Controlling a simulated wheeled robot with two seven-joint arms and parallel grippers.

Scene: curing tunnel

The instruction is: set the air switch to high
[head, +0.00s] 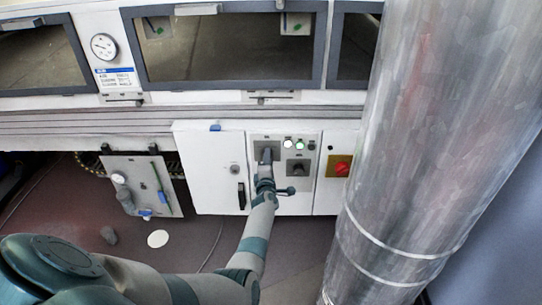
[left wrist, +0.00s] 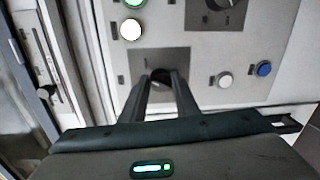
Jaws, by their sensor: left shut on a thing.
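A control panel (head: 308,200) with lamps and knobs is on the front of the white cabinet. My left gripper (head: 265,163) reaches up to the panel's upper left. In the left wrist view its two fingers (left wrist: 161,82) are shut on a dark switch knob (left wrist: 161,73) on a grey square plate (left wrist: 140,58). The fingers hide most of the knob, so its pointer direction cannot be told. I cannot read any label that names it the air switch. A second dark knob (head: 298,168) sits to the right on its own plate; it also shows in the left wrist view (left wrist: 219,8).
A white lamp (head: 288,144) and a green lamp (head: 300,145) are lit beside the gripper. A red knob on a yellow plate (head: 331,172) is further right. A large metal pipe (head: 410,130) blocks the right side. Tunnel windows (head: 225,45) run above.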

